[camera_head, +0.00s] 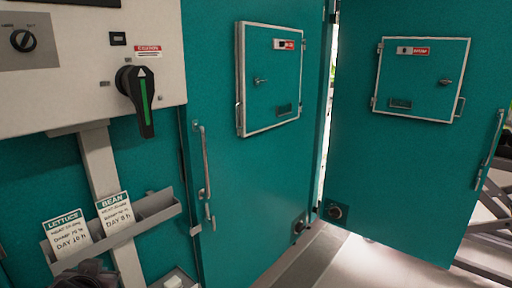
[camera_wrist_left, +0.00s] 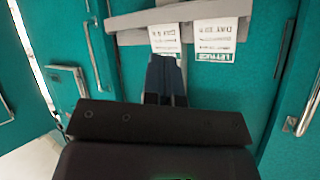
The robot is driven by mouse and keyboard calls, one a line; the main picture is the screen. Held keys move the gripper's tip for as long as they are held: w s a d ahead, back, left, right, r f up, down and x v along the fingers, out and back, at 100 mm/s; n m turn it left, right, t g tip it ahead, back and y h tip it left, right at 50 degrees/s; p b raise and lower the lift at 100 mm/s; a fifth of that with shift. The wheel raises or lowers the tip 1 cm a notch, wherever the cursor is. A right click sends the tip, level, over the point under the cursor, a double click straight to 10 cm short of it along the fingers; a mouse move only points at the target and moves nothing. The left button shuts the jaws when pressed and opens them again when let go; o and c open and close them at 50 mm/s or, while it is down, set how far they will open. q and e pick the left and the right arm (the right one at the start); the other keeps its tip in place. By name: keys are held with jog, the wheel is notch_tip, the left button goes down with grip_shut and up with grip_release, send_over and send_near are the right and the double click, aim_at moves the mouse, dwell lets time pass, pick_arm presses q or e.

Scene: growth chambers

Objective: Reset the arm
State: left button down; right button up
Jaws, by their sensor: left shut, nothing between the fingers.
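My left gripper (camera_wrist_left: 163,66) is shut and empty in the left wrist view, its dark fingers together in front of the teal chamber front. In the head view, a dark part of my left arm (camera_head: 85,275) shows at the bottom left edge, just below the card rack. My right gripper is not in view.
A grey rack (camera_head: 157,207) holds a LETTUCE card (camera_head: 68,234) and a BEAN card (camera_head: 116,212). Above it is a control panel with a black rotary handle (camera_head: 137,100). A teal door (camera_head: 240,180) and an open door (camera_head: 410,170) stand to the right, with pale floor below.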

pick_arm(q)
jog(key=s+d+f+m+g+h, duration=0.15)
jog(key=s+f+g, duration=0.25)
jog(key=s+f, duration=0.65)
jog(key=s+d+f+g+h, duration=0.2)
jog(key=s+f+g, duration=0.35)
jog(key=s, duration=0.75)
jog(key=w+f+t, duration=0.8)
jog(key=f+t, duration=0.2)
jog(key=f, duration=0.1)
jog(key=shift+f+m, duration=0.2)
jog(key=shift+m, duration=0.15)
jog(key=shift+h, duration=0.25)
